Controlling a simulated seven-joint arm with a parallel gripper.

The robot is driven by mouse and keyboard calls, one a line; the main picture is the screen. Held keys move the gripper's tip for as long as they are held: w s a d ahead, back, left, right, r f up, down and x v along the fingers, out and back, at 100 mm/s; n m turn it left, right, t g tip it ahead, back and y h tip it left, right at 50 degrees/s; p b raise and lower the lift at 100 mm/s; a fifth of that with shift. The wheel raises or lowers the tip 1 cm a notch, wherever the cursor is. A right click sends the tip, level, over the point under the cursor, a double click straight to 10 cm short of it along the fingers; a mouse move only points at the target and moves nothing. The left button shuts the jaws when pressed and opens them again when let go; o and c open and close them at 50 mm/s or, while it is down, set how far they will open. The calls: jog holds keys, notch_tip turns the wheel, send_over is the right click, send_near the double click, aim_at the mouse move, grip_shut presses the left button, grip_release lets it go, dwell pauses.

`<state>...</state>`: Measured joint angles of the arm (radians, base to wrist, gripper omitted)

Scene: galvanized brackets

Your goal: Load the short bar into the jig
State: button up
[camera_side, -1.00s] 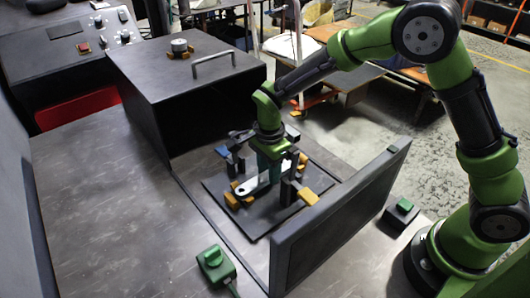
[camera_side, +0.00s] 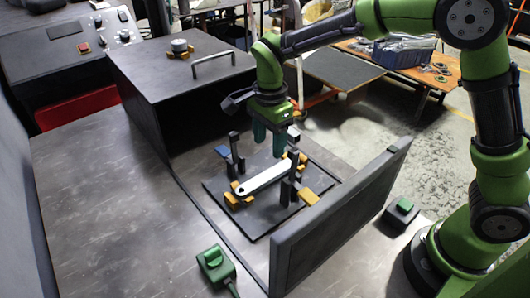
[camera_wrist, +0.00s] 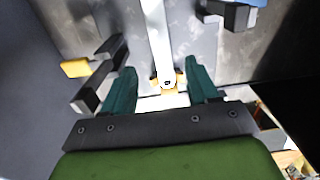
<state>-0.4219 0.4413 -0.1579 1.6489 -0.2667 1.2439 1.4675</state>
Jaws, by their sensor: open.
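The short bar (camera_side: 264,178) is light, flat and round-ended with a hole near its end. It lies in the jig between yellow-orange locating blocks on the dark base plate (camera_side: 235,223). It also shows in the wrist view (camera_wrist: 157,35), running up from between my fingers. My gripper (camera_side: 269,152) is above the far end of the bar, with its teal fingers apart and nothing between them. In the wrist view my gripper (camera_wrist: 160,82) is open around the line of the bar's end. Dark upright clamps (camera_side: 286,187) stand on both sides of the bar.
A dark panel (camera_side: 335,222) stands along the front right of the jig. A dark box with a handle (camera_side: 190,75) stands behind left. The left tabletop is clear.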

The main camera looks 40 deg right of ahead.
jog(key=s+d+r+n+t+y, duration=0.1)
jog(key=s+d+r+n+t, duration=0.1)
jog(key=s+d+r+n, duration=0.3)
jog(key=s+d+r+n+t+y, duration=0.1)
jog(key=s+r, duration=0.2)
jog(key=r, duration=0.3)
jog(key=s+d+n+t, duration=0.3)
jog(key=s+n+t, duration=0.1)
jog(key=s+n, duration=0.4)
jog(key=shift+s+d+r, duration=0.35)
jog(key=shift+s+r, duration=0.05)
jog(key=shift+s, duration=0.8)
